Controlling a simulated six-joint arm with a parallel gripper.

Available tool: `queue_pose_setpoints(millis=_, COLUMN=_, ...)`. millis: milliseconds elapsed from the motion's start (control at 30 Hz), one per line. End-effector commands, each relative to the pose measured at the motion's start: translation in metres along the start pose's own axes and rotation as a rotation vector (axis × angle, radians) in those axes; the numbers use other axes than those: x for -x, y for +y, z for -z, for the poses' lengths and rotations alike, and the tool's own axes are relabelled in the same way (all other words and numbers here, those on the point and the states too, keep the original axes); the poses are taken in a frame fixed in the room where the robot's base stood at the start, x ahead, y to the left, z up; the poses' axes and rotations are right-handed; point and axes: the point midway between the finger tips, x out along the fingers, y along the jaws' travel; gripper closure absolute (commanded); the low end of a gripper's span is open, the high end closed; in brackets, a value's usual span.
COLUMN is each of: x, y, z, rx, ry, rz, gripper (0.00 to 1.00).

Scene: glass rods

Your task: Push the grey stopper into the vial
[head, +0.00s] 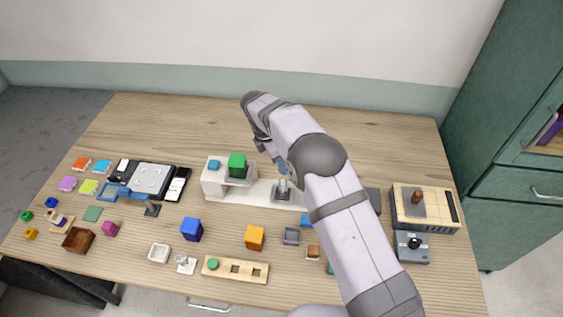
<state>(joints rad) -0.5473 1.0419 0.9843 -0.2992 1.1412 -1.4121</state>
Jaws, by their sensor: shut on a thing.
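A small clear vial (283,184) stands upright on a grey square base (280,196) on the white strip near the middle of the table, just left of my forearm. My gripper (283,168) points down right above the vial, partly hidden by my own arm. It is shut on the grey stopper, which is too small and covered to make out. I cannot tell whether the stopper touches the vial's mouth.
A white stand with a green cube (237,165) is close on the left. Blue (192,229) and orange (255,237) cubes and a wooden hole board (235,270) lie in front. A beige-topped box (437,205) is at right. The back of the table is clear.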

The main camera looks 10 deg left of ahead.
Motion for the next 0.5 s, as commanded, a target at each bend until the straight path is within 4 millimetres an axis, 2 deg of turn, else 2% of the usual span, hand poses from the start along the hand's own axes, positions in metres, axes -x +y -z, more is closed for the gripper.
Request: queue_pose_setpoints(millis=500, x=-0.039, y=0.000, z=0.011, rx=-0.002, ry=0.000, rz=0.001, gripper=0.97)
